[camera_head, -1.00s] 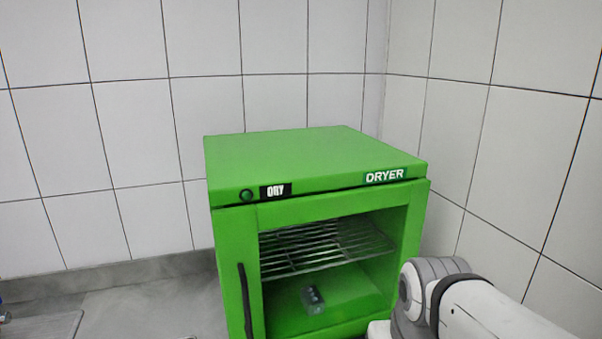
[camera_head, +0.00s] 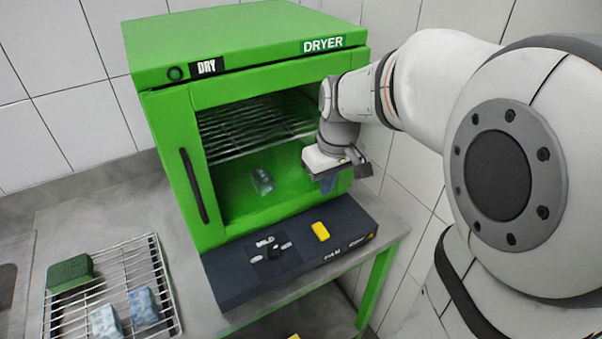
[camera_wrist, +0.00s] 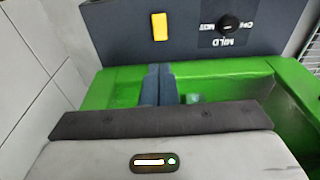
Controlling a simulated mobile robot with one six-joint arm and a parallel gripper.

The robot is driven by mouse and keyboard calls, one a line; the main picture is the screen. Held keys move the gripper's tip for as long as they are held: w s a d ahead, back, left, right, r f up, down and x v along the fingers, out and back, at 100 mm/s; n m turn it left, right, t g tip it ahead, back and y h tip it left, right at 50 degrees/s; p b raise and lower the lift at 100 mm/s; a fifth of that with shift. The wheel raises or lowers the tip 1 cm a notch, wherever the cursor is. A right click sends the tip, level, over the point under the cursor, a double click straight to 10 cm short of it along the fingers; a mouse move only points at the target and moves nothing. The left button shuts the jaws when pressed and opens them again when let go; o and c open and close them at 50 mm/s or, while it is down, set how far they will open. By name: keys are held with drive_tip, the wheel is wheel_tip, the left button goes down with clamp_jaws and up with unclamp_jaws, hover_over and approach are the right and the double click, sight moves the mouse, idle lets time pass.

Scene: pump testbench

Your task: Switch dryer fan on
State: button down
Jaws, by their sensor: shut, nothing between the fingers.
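The green dryer (camera_head: 170,135) stands in the corner, with a "DRY" label and a round button (camera_head: 176,73) on its top front edge. A dark control box (camera_head: 230,286) lies along its foot, lettered apparently "FAN". It carries a yellow switch (camera_head: 320,231) and a black knob (camera_head: 275,252) marked "MILD". In the wrist view the yellow switch (camera_wrist: 159,27) and the knob (camera_wrist: 229,25) are at the top. My gripper (camera_head: 328,188) is shut and empty, pointing down above and behind the switch, apart from it. Its closed fingers (camera_wrist: 160,72) show in the wrist view below the switch.
A wire rack (camera_head: 125,262) at lower left holds a green block (camera_head: 70,272) and two bluish blocks (camera_head: 144,307). A small clear object (camera_head: 262,181) lies inside the dryer under a shelf. A dark handle (camera_head: 194,186) stands out on the dryer front. Tiled walls are close at right.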

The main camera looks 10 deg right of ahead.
sight(319, 226)
drive_tip(key=f, duration=0.4)
drive_tip(key=w+f, duration=0.1)
drive_tip(key=f, duration=0.4)
drive_tip(key=f+p, duration=0.1)
drive_tip(key=f, duration=0.3)
drive_tip(key=shift+w+a+f, duration=0.15)
drive_tip(key=shift+w+a, duration=0.15)
drive_tip(key=shift+w, duration=0.05)
drive_tip(key=shift+d, duration=0.1)
